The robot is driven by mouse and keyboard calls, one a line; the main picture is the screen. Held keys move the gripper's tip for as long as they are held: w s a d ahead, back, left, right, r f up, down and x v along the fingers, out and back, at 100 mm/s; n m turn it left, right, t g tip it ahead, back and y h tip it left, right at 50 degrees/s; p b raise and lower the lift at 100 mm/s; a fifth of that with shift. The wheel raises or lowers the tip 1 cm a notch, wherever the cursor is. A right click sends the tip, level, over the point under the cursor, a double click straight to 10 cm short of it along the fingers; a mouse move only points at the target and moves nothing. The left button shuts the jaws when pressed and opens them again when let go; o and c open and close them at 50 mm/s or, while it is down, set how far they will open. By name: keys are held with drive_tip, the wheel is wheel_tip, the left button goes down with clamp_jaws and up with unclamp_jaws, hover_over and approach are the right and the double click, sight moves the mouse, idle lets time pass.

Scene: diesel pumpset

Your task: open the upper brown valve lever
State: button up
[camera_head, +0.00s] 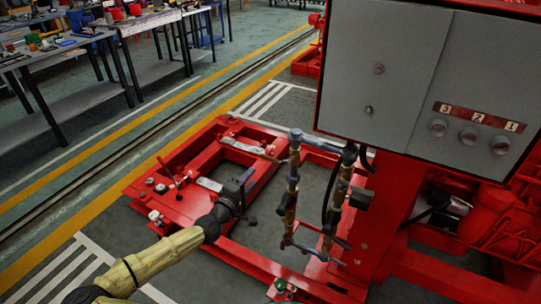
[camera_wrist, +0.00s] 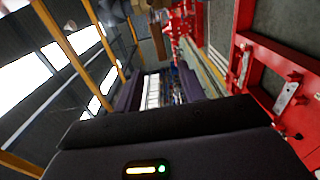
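Two upright brown-and-dark pipes stand on the red pumpset frame in the head view, a left pipe (camera_head: 290,195) and a right pipe (camera_head: 338,195). I cannot make out the lever there.
A grey control box (camera_head: 385,75) with several knobs overhangs the pipes at the upper right. The red base frame (camera_head: 185,205) lies below my arm. Workbenches (camera_head: 75,45) with tools stand at the far left. Green floor (camera_head: 130,140) between them is clear.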

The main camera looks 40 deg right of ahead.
sight(268, 159)
drive_tip(key=x, duration=1.4)
drive_tip(key=shift+p, duration=0.4)
drive_tip(key=shift+c, duration=0.4)
clamp_jaws()
